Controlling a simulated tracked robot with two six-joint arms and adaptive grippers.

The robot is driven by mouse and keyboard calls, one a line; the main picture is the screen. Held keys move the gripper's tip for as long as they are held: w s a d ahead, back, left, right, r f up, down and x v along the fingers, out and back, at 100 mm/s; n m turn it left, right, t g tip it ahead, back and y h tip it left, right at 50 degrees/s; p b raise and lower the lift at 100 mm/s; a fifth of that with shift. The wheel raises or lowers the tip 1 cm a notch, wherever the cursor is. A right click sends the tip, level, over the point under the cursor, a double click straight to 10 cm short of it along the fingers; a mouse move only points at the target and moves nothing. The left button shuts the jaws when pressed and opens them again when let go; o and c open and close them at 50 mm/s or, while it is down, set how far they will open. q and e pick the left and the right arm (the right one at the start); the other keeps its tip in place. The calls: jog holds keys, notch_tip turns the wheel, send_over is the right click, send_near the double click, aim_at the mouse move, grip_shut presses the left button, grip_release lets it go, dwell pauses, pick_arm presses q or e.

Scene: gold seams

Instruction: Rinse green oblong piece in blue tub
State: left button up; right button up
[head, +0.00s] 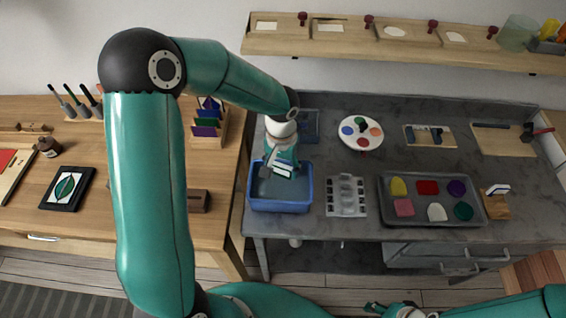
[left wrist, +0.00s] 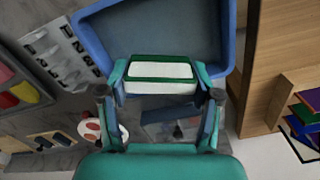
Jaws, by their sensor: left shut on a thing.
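My left gripper (head: 282,170) points down over the blue tub (head: 281,205). It is shut on an oblong piece (head: 284,167) that shows a white face with a green rim. In the left wrist view the piece (left wrist: 160,70) lies level across the fingertips (left wrist: 160,80), with the blue tub (left wrist: 91,32) behind it. I cannot tell whether the piece touches water. A rounded green piece (head: 463,211) lies in the grey tray. My right gripper (head: 385,309) is partly cut off at the bottom edge, and its jaws are unclear.
A pale compartment tray (head: 346,196) stands just right of the tub. The grey tray (head: 432,219) holds several coloured pieces, with a small wooden stand (head: 497,206) beside it. A white palette (head: 361,131) lies behind. A wooden desk (head: 225,190) stands left of the tub.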

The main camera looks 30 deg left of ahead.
aim_at(282, 191)
pick_arm(q)
jog(key=shift+f+b, duration=2.7)
jog(key=shift+f, duration=1.95)
jog(key=shift+d, duration=0.15)
jog(key=shift+w+d+b, duration=0.3)
jog(key=shift+d, duration=0.05)
jog(key=shift+s+a, duration=0.1)
jog(key=shift+s+a, duration=0.25)
jog(key=shift+a, duration=0.15)
jog(key=shift+r, duration=0.15)
jog(key=shift+r+p, duration=3.5)
jog(key=shift+r, duration=2.15)
